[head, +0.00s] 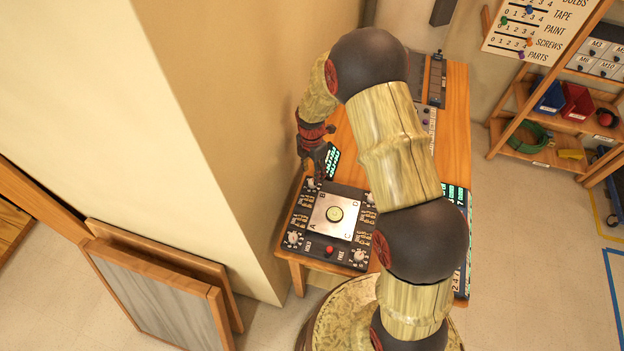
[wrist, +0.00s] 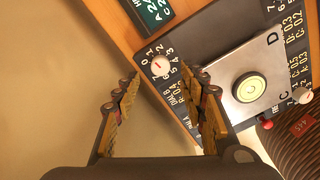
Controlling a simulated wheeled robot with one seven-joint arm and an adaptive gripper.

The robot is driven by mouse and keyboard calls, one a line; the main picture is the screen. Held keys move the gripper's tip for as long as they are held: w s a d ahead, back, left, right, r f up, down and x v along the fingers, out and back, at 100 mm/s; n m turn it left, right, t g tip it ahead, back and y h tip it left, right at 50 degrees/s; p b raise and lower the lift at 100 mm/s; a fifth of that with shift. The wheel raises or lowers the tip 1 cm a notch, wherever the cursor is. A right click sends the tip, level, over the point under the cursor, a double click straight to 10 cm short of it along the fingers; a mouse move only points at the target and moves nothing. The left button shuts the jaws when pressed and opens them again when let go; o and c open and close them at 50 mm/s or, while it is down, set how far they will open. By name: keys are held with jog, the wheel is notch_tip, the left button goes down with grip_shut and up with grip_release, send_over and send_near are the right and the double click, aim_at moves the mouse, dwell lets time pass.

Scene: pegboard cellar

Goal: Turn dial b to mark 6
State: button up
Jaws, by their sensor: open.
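Dial b (wrist: 160,66) is a small white knob with a red pointer line, in a ring of printed numbers on the dark control panel (wrist: 205,40). The "DIAL B" label is beside it. The mark under its pointer is too small to read surely. My gripper (wrist: 160,74) is open, and dial b shows in the gap between its fingers. I cannot tell whether either finger touches the knob. In the head view, my gripper (head: 317,168) is over the panel's far left corner, near dial b (head: 311,183).
A silver plate (head: 334,217) with a round bubble level (head: 335,214) is mid-panel. Other white dials (head: 293,238) sit at other corners, and a red button (head: 329,250) at the near edge. A dark display (head: 332,160) stands beyond. The wall is close on the left.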

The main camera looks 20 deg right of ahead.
aim_at(312, 181)
jog(key=shift+f, duration=2.75)
jog(key=shift+c, duration=1.4)
jog(key=c, duration=0.8)
grip_shut()
jog(key=shift+m, duration=0.3)
